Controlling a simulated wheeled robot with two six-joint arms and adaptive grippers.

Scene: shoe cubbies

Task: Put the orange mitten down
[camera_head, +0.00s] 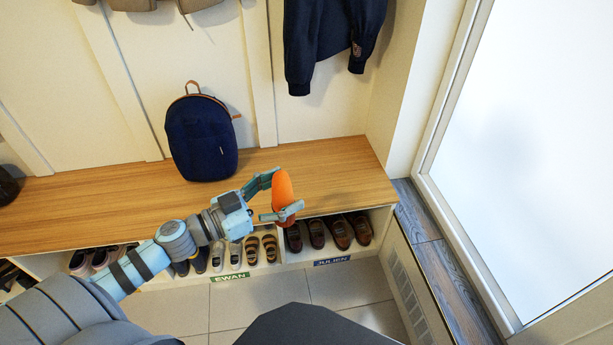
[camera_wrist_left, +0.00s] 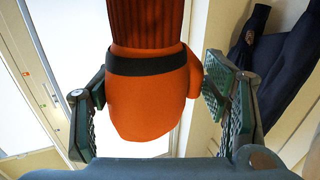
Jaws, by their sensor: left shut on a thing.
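The orange mitten (camera_head: 282,188) is in my left gripper (camera_head: 270,198), in front of and above the wooden bench. In the left wrist view the mitten (camera_wrist_left: 152,95) hangs between the two green finger pads of the gripper (camera_wrist_left: 160,105), with a ribbed dark red-brown cuff, a black band and a thumb at the right. The left gripper is shut on the mitten. My right gripper is not in view.
The wooden bench top (camera_head: 330,180) is clear at the right. A navy backpack (camera_head: 201,138) stands on it near the wall. Below are cubbies with shoes (camera_head: 338,232), labelled EWAN (camera_head: 230,277) and JULIEN (camera_head: 332,261). A dark jacket (camera_head: 330,40) hangs above.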

